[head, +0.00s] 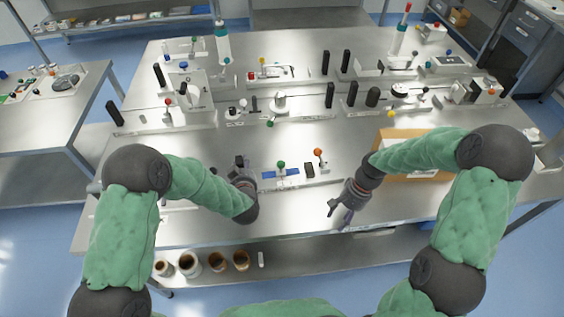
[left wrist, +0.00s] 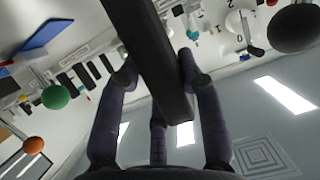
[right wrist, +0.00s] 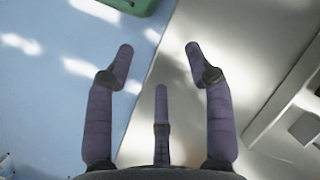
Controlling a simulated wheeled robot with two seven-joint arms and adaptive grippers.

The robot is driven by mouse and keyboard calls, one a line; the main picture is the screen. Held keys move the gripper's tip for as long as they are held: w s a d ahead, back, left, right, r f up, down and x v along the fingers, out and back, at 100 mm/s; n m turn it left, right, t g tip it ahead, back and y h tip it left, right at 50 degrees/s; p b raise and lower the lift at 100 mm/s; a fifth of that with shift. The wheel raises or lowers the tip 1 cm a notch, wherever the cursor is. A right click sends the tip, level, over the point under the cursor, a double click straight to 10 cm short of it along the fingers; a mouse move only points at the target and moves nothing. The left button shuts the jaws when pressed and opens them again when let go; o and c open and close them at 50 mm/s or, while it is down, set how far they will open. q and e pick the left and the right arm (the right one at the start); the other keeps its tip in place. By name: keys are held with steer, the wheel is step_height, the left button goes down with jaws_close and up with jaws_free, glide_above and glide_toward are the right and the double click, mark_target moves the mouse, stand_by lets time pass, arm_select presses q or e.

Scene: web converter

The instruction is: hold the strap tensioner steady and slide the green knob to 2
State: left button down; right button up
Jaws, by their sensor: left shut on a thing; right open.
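The strap tensioner (head: 300,180) is a low pale unit near the front of the table, with a blue patch on top. Its green knob (head: 281,165) stands on a thin stem near the middle, and an orange knob (head: 318,152) rises further right. Both knobs also show at the left of the left wrist view. My left gripper (head: 241,170) is at the unit's left end, shut on a black upright handle (left wrist: 150,50). My right gripper (head: 339,211) is open and empty, in front of and right of the unit. The number marks by the green knob are too small to read.
A tan tray (head: 382,165) lies right of the unit, under my right forearm. Several fixtures with black posts, knobs and levers line the back of the table. Bare steel lies in front of the unit. Jars (head: 189,264) stand on the shelf below.

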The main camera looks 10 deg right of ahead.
steer(key=w+a+r+n+t+h, duration=0.1)
steer(key=w+a+r+n, duration=0.35)
steer(key=w, duration=0.65)
steer(key=t, duration=0.2)
glide_toward(282, 163)
steer(key=shift+n+h, duration=0.3)
steer(key=shift+n, duration=0.15)
steer(key=x, duration=1)
steer(key=shift+w+a+r, duration=0.1)
steer(key=shift+a, duration=0.15)
jaws_close()
